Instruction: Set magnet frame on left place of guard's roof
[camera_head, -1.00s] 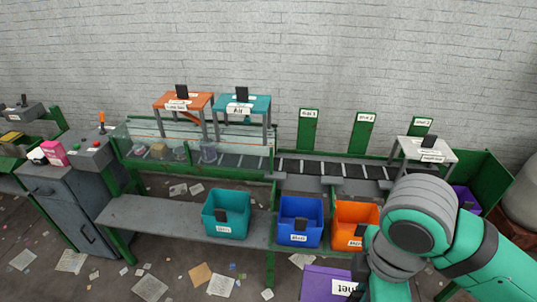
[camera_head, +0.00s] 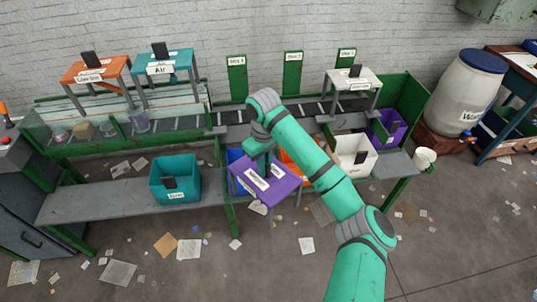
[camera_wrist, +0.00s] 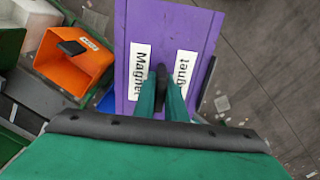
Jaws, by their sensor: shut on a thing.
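The magnet frame is a purple table-like frame (camera_head: 280,190) with white "Magnet" labels. It hangs in the air in front of the belt, over the gap right of the grey shelf. In the wrist view its purple top (camera_wrist: 205,25) fills the middle. My gripper (camera_head: 262,168) is shut on the frame's upright black handle, mostly hidden by the fingers (camera_wrist: 160,78). The guard (camera_head: 112,128) is the clear-walled box at the left of the belt. An orange frame (camera_head: 97,68) and a teal "Air" frame (camera_head: 165,62) stand at its roof, orange on the left.
A teal bin (camera_head: 185,187) stands on the grey shelf (camera_head: 110,207). Blue, orange (camera_head: 291,150), white (camera_head: 356,165) and purple (camera_head: 385,135) bins line the belt's front. A white frame (camera_head: 352,85) stands over the belt at right. Green posts (camera_head: 237,78) stand behind the belt.

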